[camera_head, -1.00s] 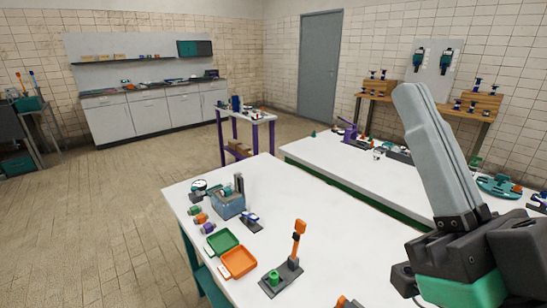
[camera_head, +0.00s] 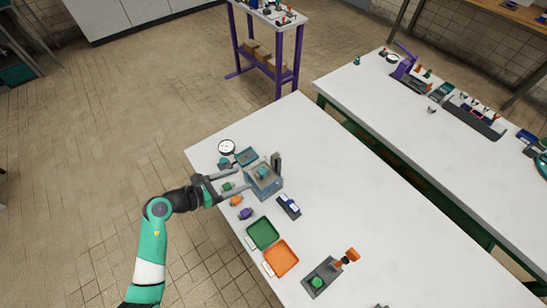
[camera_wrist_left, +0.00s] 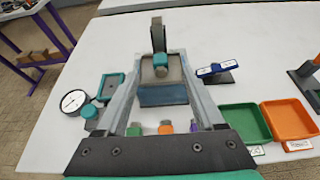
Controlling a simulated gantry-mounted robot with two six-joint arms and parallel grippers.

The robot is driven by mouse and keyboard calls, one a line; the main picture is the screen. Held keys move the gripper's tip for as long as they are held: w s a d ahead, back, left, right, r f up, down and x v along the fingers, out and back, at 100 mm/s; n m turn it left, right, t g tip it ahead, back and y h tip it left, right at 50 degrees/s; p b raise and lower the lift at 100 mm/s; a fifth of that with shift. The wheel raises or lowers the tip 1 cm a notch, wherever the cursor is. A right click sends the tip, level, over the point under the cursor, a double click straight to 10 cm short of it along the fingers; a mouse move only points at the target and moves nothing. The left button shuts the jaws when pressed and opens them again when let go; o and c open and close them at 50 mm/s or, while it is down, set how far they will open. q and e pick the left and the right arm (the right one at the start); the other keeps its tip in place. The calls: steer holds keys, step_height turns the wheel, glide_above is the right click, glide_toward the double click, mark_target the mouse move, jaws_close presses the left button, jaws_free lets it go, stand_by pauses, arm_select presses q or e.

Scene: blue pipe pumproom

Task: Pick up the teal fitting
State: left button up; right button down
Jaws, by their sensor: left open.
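A small teal piece (camera_head: 262,173), which may be the teal fitting, sits on top of the blue-grey box (camera_head: 264,185) near the table's left side. It also shows in the left wrist view (camera_wrist_left: 160,61), between the far ends of my fingers. My left gripper (camera_head: 246,181) is open, with its fingers reaching toward the box from the left. Whether the fingers touch the box or the piece cannot be told. A teal round part (camera_wrist_left: 89,111) lies beside the white dial gauge (camera_wrist_left: 73,101). My right gripper is not in view.
Green (camera_head: 228,186), orange (camera_head: 236,200) and purple (camera_head: 246,213) fittings line the table's left edge. A teal tray (camera_wrist_left: 111,87), a green tray (camera_head: 262,232), an orange tray (camera_head: 281,257) and a blue-topped stand (camera_head: 289,206) are nearby.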

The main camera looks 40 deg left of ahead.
mark_target(264, 169)
arm_select(q)
steer(key=b+x, duration=0.2)
steer(key=x, duration=0.3)
steer(key=shift+w+d+f, duration=0.15)
steer(key=shift+w+d, duration=0.05)
steer(key=shift+d, duration=0.05)
steer(key=shift+w+d, duration=0.1)
steer(key=shift+w, duration=0.25)
steer(key=b+x, duration=0.2)
steer(key=x, duration=0.2)
steer(key=shift+w+f+b, duration=0.2)
steer(key=shift+f+b, duration=0.1)
steer(key=shift+b, duration=0.05)
steer(key=shift+w, duration=0.35)
jaws_close()
